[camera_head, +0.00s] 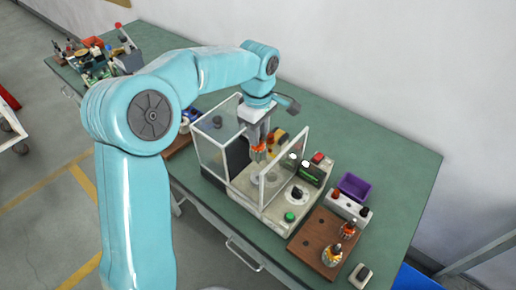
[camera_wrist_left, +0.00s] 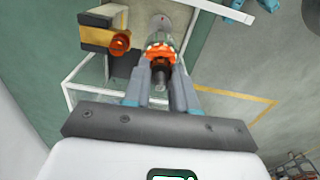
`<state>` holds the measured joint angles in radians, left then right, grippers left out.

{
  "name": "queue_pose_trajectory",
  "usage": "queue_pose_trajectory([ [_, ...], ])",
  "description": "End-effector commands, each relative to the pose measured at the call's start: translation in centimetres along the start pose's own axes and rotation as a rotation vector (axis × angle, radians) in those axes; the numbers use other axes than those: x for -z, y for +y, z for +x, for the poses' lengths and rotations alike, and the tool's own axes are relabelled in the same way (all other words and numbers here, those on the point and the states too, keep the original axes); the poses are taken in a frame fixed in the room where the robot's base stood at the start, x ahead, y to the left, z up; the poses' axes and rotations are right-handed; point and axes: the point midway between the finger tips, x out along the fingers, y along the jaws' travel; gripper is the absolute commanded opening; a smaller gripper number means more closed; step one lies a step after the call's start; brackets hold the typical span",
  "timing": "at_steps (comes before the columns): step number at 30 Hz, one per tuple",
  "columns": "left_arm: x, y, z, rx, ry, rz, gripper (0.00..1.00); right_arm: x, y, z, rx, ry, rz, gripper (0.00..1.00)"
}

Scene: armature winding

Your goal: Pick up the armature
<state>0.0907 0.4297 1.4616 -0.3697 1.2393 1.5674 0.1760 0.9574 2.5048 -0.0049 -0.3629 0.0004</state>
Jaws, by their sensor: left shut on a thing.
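My left gripper (camera_head: 261,146) is shut on an armature (camera_head: 259,154) with orange windings. It holds the armature upright inside the clear-walled guard of the winding machine (camera_head: 245,187). In the left wrist view the armature (camera_wrist_left: 160,52) sits between the two fingers of the gripper (camera_wrist_left: 160,82). Its lower end lies close to the machine, and I cannot tell whether they touch. My right gripper is not in view.
Clear guard panels (camera_head: 287,165) stand close around the gripper. A purple bin (camera_head: 355,186) and a white box with knobs (camera_head: 347,206) are to the right. Tools and parts crowd the far left of the green bench (camera_head: 390,160). The bench's back right is clear.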

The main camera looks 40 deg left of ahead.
Motion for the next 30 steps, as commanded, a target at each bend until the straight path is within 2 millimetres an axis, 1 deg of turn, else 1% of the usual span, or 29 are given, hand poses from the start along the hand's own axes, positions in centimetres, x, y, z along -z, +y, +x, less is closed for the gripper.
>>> queue_pose_trajectory([
  [1,0.0,0.2,-1.4,-0.008,0.001,0.000,0.00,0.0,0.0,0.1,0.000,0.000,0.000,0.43],
  [6,-0.1,0.1,-5.2,-0.006,-0.001,-0.001,0.00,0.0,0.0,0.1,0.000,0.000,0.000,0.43],
  [12,0.0,0.1,-8.6,-0.004,0.000,0.000,0.00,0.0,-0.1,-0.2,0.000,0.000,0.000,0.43],
  [15,0.0,0.1,-9.6,-0.003,0.000,0.000,0.00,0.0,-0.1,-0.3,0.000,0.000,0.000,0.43],
  [19,0.0,0.0,-10.4,-0.002,0.000,0.000,0.00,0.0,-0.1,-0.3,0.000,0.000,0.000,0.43],
  [30,0.0,0.0,-10.7,-0.001,0.000,-0.001,0.00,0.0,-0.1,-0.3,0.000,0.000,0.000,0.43],
])
